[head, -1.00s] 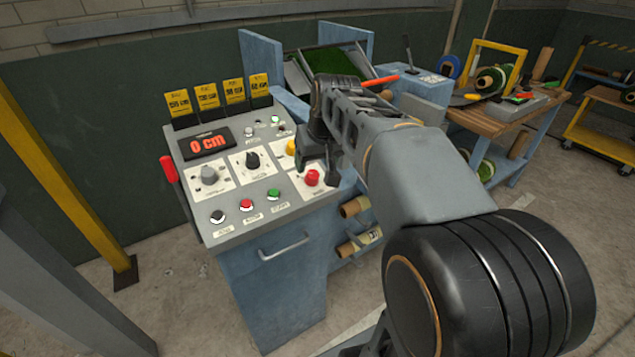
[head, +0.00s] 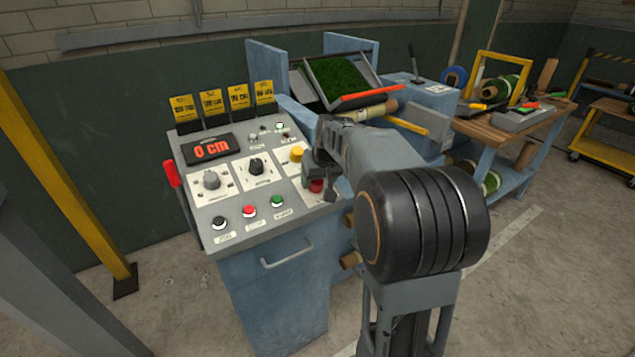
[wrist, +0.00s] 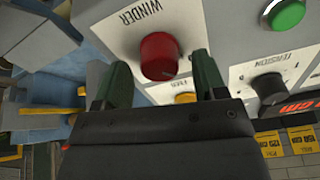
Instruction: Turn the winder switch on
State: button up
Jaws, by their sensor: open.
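The winder switch is a red round knob (wrist: 158,55) on a white plate labelled WINDER on the control panel (head: 240,228). In the head view the red knob (head: 316,186) is partly hidden by my gripper (head: 318,178). In the wrist view my gripper (wrist: 164,75) is open, with its two dark green fingers apart and the red knob showing between and just beyond their tips. I cannot tell whether the fingers touch the knob. The gripper is empty.
A yellow knob (head: 296,154), a black knob (head: 256,167) and a grey knob (head: 211,181) are near the switch. Black, red and green buttons line the panel's front. A display (head: 211,149) reads 0 cm. A turf tray (head: 338,76) stands behind.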

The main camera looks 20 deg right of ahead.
jog(key=shift+x, duration=0.75)
jog(key=shift+c, duration=0.5)
jog(key=c, duration=0.8)
